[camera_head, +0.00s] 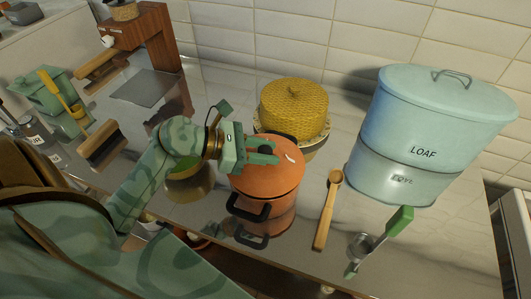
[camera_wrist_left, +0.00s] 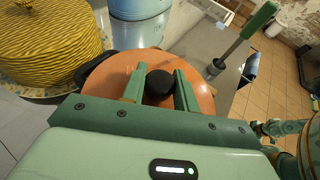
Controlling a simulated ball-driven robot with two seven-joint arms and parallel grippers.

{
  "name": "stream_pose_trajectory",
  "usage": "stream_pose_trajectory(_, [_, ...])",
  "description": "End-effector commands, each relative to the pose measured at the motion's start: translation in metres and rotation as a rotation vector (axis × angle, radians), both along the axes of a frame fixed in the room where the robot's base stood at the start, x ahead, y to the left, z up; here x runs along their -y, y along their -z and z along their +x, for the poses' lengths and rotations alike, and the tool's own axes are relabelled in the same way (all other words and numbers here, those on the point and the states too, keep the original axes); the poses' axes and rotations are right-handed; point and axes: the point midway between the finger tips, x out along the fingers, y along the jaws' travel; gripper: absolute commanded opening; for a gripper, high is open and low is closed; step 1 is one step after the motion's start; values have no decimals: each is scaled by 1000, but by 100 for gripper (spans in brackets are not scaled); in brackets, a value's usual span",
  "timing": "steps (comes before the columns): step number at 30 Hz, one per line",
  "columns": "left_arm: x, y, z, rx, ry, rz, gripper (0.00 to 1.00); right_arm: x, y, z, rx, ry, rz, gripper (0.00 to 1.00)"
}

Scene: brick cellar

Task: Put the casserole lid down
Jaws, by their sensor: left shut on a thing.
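The orange casserole lid (camera_head: 289,172) is over the orange casserole (camera_head: 240,192), which has black side handles and stands on the marble counter. Whether a thin gap is between lid and pot I cannot tell. My left gripper (camera_head: 276,153) reaches over the lid from the left. In the left wrist view its fingers (camera_wrist_left: 159,88) are on either side of the lid's black knob (camera_wrist_left: 159,82), shut on it, with the orange lid (camera_wrist_left: 204,95) below. Green parts of my right arm show at that view's right edge; its jaws are unclear.
A yellow woven dome (camera_head: 293,104) stands close behind the casserole. A wooden spoon (camera_head: 327,212), a green-handled tool (camera_head: 384,240) and a blue LOAF bin (camera_head: 425,130) are on the right. A brass-coloured pot (camera_head: 189,186) is close on the left, partly behind my arm.

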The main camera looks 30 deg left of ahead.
Motion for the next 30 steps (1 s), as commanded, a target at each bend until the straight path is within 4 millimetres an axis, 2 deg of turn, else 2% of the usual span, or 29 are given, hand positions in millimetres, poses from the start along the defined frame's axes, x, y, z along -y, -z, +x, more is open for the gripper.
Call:
stream_pose_trajectory(21, [0, 17, 0, -1, 1, 0, 2, 0, 10, -4, -8, 0, -1, 45])
stream_pose_trajectory(22, [0, 16, -1, -1, 1, 0, 38, 0, 9, -3, -8, 0, -1, 45])
stream_pose_trajectory(23, [0, 16, 0, 0, 1, 0, 46, 0, 9, -3, -8, 0, -1, 45])
stream_pose_trajectory(24, [0, 16, 0, 0, 0, 0, 51, 0, 9, -3, -7, 0, 0, 45])
stream_pose_trajectory(30, [0, 15, 0, 0, 0, 0, 51, 0, 8, -3, -7, 1, 0, 45])
